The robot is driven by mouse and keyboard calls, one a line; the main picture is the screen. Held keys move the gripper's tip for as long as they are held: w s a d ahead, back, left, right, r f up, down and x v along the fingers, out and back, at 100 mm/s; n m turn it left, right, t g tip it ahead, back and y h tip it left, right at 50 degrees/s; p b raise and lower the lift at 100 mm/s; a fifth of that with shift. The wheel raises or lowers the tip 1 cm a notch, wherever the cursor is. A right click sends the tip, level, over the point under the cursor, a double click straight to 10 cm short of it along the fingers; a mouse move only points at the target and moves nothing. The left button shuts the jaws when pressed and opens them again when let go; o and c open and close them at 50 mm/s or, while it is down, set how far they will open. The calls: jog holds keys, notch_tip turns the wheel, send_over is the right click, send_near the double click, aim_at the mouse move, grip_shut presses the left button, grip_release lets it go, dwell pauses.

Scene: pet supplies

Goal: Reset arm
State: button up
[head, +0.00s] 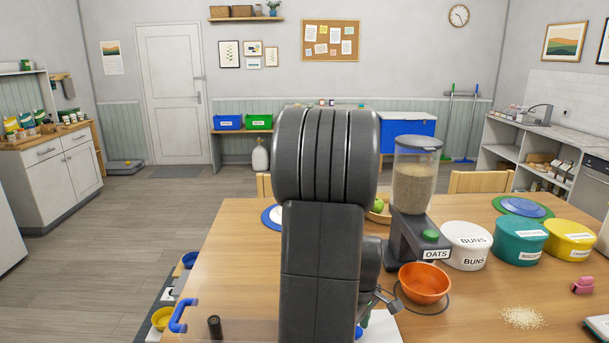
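My dark grey arm (322,230) stands upright in the middle of the head view, folded close to the camera, and hides the centre of the table. A small grey metal part (384,299) juts out at its lower right, beside the orange bowl; it may be part of my gripper. The rest of the gripper is hidden behind the arm. I cannot tell whether it is open or holds anything.
On the wooden table (235,255) stand an oats dispenser (414,185), an orange bowl (424,284) and white (467,245), teal (518,240) and yellow (569,241) tubs. Spilled grain (523,317) lies at front right. The floor (80,250) at left is mostly clear.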

jog(key=shift+r, duration=1.7)
